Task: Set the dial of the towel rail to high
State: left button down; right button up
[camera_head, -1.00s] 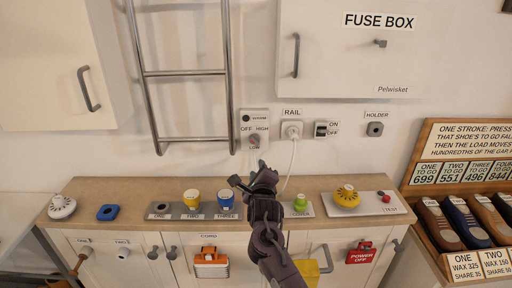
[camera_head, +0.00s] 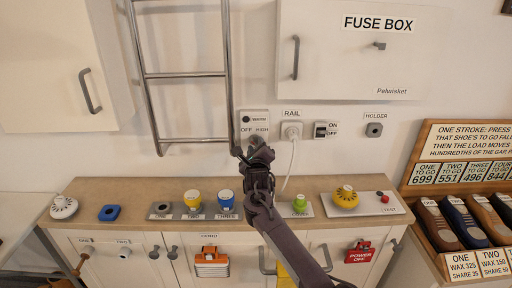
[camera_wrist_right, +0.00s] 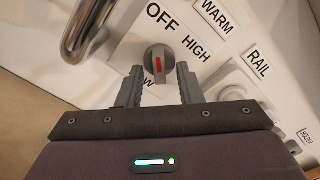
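The towel rail's dial (camera_wrist_right: 158,58) is a grey knob with a red mark, on a white plate (camera_head: 262,117) beside the ladder-like towel rail (camera_head: 187,74). In the wrist view the red mark runs nearly upright; OFF is upper left, HIGH to the right, and a partly hidden label ending in W lower left. I cannot tell which label the mark points at. My right gripper (camera_head: 247,149) is at the plate's lower edge, and its open fingers (camera_wrist_right: 158,82) stand one on each side of the dial's near part. The gripper hides the dial in the head view. My left gripper is out of view.
A socket marked RAIL (camera_head: 291,130) with a white cable and an ON/OFF switch (camera_head: 321,130) are to the right. The rail's metal tube (camera_wrist_right: 92,30) is close on the left in the wrist view. Below is a counter (camera_head: 150,188) with coloured knobs.

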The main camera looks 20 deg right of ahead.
grip_shut()
dwell(0.4)
